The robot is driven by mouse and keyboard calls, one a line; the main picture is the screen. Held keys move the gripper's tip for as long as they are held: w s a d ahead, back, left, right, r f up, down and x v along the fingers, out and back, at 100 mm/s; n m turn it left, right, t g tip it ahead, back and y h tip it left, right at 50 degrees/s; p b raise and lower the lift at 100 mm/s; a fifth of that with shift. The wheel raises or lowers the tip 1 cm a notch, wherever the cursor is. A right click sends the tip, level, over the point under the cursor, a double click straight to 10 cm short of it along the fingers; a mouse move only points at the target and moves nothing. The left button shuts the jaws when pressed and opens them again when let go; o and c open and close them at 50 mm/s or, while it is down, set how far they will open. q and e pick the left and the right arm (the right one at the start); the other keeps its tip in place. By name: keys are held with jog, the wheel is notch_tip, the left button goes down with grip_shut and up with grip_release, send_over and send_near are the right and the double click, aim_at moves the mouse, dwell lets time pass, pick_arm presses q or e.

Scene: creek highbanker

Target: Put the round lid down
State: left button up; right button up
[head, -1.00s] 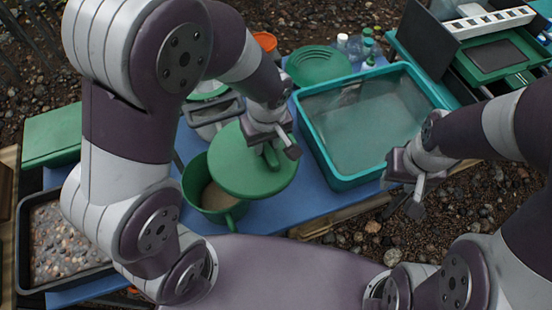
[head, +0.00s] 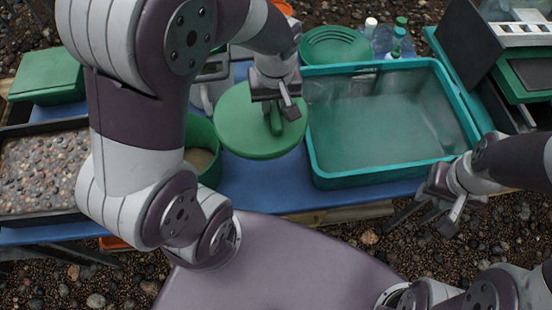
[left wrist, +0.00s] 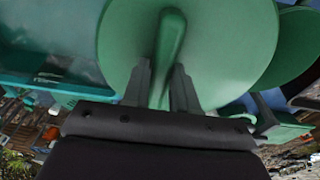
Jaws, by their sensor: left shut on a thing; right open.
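The round lid (head: 245,135) is a green disc with a raised bar handle. My left gripper (head: 275,112) is shut on that handle and holds the lid over the blue table, between the green pot and the teal tub. In the left wrist view the lid (left wrist: 230,50) fills the upper middle, with the fingers of my left gripper (left wrist: 160,88) on either side of its handle. The green pot (head: 208,172) stands left of the lid, uncovered, with tan material inside. My right gripper (head: 432,205) is open and empty, in front of the tub's right side.
The teal tub (head: 315,150) with cloudy water stands right of the lid. A green ribbed pan (head: 335,45) and bottles (head: 395,45) are behind. A tray of pebbles (head: 45,170) and a green box (head: 45,78) are at left. Bare blue table (head: 265,185) shows in front of the lid.

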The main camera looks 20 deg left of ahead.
pick_arm(q)
notch_tip(320, 180, down, 24)
jog(key=b, duration=0.5)
jog(key=shift+w+d+r, duration=0.1)
jog(key=shift+d, duration=0.05)
jog(key=shift+w, duration=0.1)
jog(key=o, duration=0.8)
